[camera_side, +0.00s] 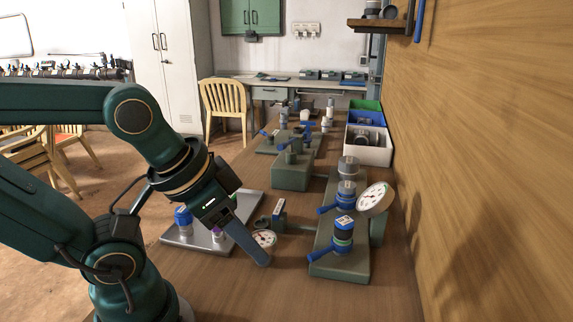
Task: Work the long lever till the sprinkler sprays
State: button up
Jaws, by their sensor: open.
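My gripper (246,246) is open and empty, pointing down over the front of the bench. One long finger shows clearly; the other is mostly hidden. Right of it, a green manifold block (340,268) carries black-and-blue valves. A blue lever (321,252) sticks out left from the front valve, and another blue lever (328,209) from the valve behind. My gripper is left of both and apart from them. Further blue handles (284,146) show on the fittings behind. I cannot tell which lever is the long one. I cannot make out the sprinkler or any spray.
A white-faced gauge (375,199) leans on the right of the manifold; another gauge (264,239) lies low beside my finger. White bin (368,153) and wooden wall (480,150) bound the right. Front bench wood is clear.

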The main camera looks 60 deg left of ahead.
grip_shut()
jog(key=w+d+r+m+t+h, duration=0.1)
jog(key=w+r+t+h, duration=0.1)
jog(key=w+r+t, duration=0.85)
jog(key=w+a+r+n+g+y, duration=0.2)
jog(key=w+a+r+n+y, duration=0.25)
jog(key=w+a+r, duration=0.35)
jog(key=s+a+f+n+g+y, duration=0.1)
jog(key=a+f+n+g+y, duration=0.1)
jog(key=a, duration=0.5)
jog(key=s+a+f+n+g+y, duration=0.1)
jog(key=a+f+n+g+y, duration=0.2)
jog(key=a+f, duration=0.3)
jog(key=shift+s+a+y, duration=0.35)
jog(key=shift+a+y, duration=0.3)
jog(key=shift+a, duration=0.3)
jog(key=shift+n, duration=0.25)
